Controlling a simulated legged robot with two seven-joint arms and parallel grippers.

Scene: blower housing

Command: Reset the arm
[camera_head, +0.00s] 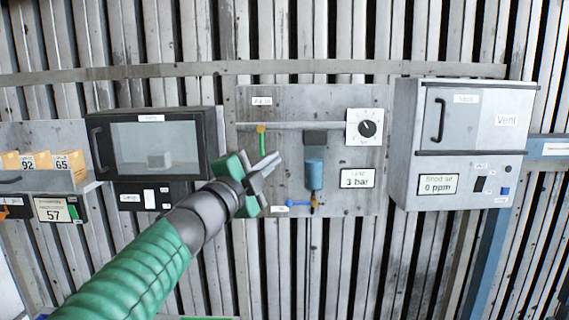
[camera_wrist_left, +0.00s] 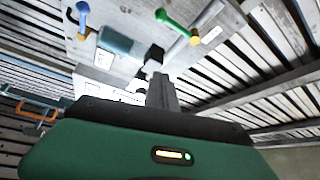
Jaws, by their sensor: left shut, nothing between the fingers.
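My left arm comes in from the lower left in the head view. Its left gripper (camera_head: 272,166) is in front of the grey panel (camera_head: 350,205), left of the blue cylinder (camera_head: 314,174). The fingers are shut with nothing between them. In the left wrist view, the shut fingers (camera_wrist_left: 162,92) point toward the panel (camera_wrist_left: 135,25). A green lever with a yellow end (camera_head: 261,140) hangs on the panel just above the gripper; it also shows in the wrist view (camera_wrist_left: 178,25). A blue lever (camera_head: 298,203) is low on the panel. My right gripper is not in view.
A dark-framed window box (camera_head: 153,112) is left of the panel. A grey vent cabinet (camera_head: 465,195) is at the right. A dial (camera_head: 367,128) and a "3 bar" display (camera_head: 357,178) are on the panel. A shelf with numbered boxes (camera_head: 42,160) is at far left.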

